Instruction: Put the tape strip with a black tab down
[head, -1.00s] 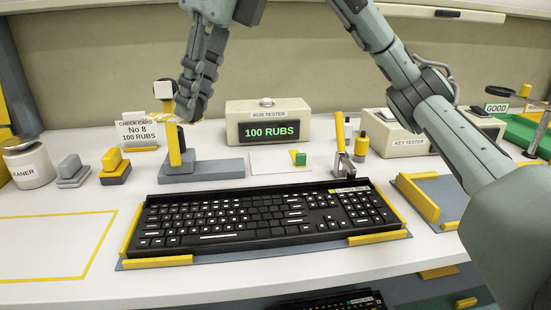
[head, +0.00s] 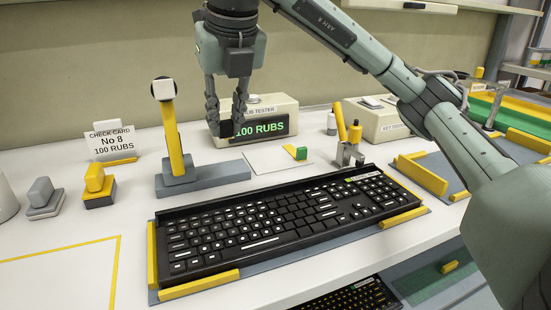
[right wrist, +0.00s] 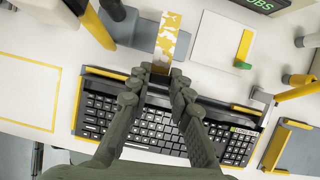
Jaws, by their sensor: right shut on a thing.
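My right gripper (head: 229,122) hangs in front of the rub tester in the head view, above the bench. In the right wrist view its fingertips (right wrist: 163,73) are closed on one end of a yellow and white patterned tape strip (right wrist: 167,38). In the head view the strip is not clear. My left gripper is not in view.
A white card (head: 263,163) carries a green-tabbed yellow strip (head: 297,153). Left stands a yellow post (head: 174,140) on a grey base (head: 210,178). The keyboard (head: 280,220) lies in front, the rub tester (head: 275,106) behind. The yellow-outlined area (head: 60,280) at front left is clear.

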